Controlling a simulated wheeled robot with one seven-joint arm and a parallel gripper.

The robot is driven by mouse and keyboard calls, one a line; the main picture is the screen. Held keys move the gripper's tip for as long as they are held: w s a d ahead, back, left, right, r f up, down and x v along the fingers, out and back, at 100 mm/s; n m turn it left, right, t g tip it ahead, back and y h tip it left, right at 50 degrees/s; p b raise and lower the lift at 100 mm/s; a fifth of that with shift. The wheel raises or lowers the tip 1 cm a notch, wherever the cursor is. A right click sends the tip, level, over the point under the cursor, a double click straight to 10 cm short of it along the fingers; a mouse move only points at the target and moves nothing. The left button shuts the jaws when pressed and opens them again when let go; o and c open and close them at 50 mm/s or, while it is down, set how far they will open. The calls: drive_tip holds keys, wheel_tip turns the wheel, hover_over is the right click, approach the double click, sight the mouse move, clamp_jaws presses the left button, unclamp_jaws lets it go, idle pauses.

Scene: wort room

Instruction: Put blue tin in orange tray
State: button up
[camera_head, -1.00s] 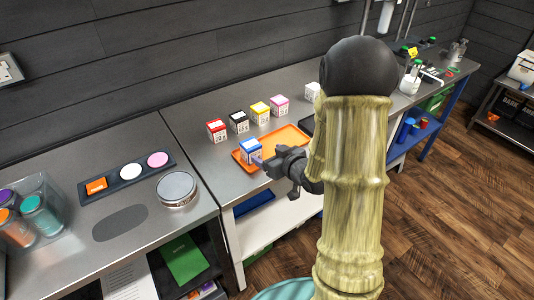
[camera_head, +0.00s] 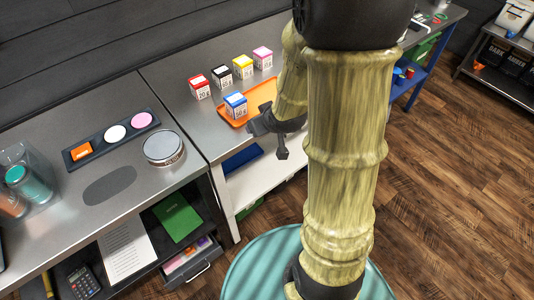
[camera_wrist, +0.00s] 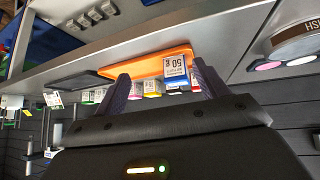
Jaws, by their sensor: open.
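The blue tin (camera_head: 236,105), a small box with a white label, stands upright at the left end of the orange tray (camera_head: 262,95). In the wrist view the blue tin (camera_wrist: 177,72) shows at the edge of the orange tray (camera_wrist: 150,66). My gripper (camera_head: 266,138) is open and empty, just in front of the tray and apart from the tin. In the wrist view its two fingers (camera_wrist: 160,72) are spread, with the tin beyond them, nearer the right finger. My arm hides the tray's right part in the head view.
Red (camera_head: 200,87), black (camera_head: 222,76), yellow (camera_head: 243,67) and pink (camera_head: 263,58) tins stand in a row behind the tray. A scale-like round disc (camera_head: 163,148) and a dark holder (camera_head: 112,138) are on the left counter. An open shelf lies below the tray's counter.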

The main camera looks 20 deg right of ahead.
drive_tip(key=s+a+r+m+g, duration=0.1)
drive_tip(key=s+a+g, duration=0.1)
drive_tip(key=s, duration=0.4)
drive_tip(key=s+a+r+g, duration=0.1)
drive_tip(key=s+a+g, duration=0.1)
drive_tip(key=s, duration=0.4)
drive_tip(key=shift+s+m+g, duration=0.3)
drive_tip(key=shift+m+g, duration=0.1)
drive_tip(key=shift+g, duration=0.3)
